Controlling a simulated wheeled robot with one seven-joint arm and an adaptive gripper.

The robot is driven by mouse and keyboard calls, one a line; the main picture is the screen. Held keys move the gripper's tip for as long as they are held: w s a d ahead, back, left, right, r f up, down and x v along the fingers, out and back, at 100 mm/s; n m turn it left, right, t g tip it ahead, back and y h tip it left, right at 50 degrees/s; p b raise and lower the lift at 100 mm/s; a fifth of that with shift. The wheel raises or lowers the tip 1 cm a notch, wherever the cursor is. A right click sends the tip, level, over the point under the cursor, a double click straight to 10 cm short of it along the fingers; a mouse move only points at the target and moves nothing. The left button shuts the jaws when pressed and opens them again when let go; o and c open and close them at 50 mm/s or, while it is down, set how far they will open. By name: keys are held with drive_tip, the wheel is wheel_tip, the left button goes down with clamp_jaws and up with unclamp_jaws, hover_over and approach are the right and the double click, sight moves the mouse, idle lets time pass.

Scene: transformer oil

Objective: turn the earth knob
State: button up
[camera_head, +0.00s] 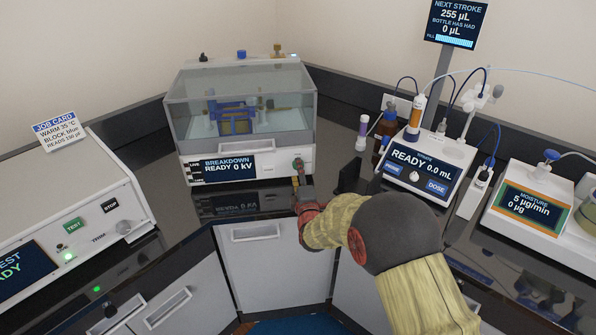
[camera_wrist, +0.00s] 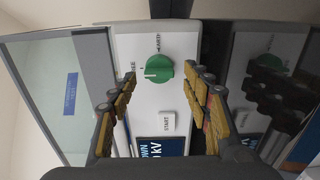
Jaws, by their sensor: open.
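The earth knob (camera_wrist: 159,68) is a round green dial on the white front panel of the breakdown tester (camera_head: 245,166). In the wrist view its white mark points left, and a word that looks like EARTH stands at its upper right. In the head view the knob (camera_head: 298,163) shows small at the right end of the panel. My gripper (camera_wrist: 161,76) is open, with one finger on each side of the knob and visible space on both sides. It holds nothing. In the head view my gripper (camera_head: 302,186) is just in front of the panel, and its fingertips are hard to make out.
A START button (camera_wrist: 168,121) and the display (camera_wrist: 162,148) lie near the knob. A brown bottle (camera_head: 384,135) and the READY 0.0 mL dosing unit (camera_head: 432,160) stand to the right. A white TEST/STOP unit (camera_head: 85,185) stands left. The dark counter is clear before the tester.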

drive_tip(key=v, duration=1)
drive_tip(key=shift+s, duration=0.2)
drive_tip(key=s+d+r+m+g+h, duration=0.2)
drive_tip(key=s+d+r+m+g, duration=0.4)
drive_tip(key=s+d+r+m, duration=0.45)
drive_tip(key=s+d+m+g+h, duration=0.1)
drive_tip(key=s+d+m+g, duration=0.2)
drive_tip(key=s, duration=1.1)
drive_tip(key=s+d+m+g, duration=0.3)
drive_tip(key=s+d+m, duration=0.4)
drive_tip(key=s, duration=0.8)
drive_tip(key=shift+d+r+h, duration=0.2)
drive_tip(key=shift+r+h, duration=0.15)
drive_tip(key=shift+h, duration=0.05)
drive_tip(key=shift+w, duration=0.1)
drive_tip(key=shift+c, duration=0.2)
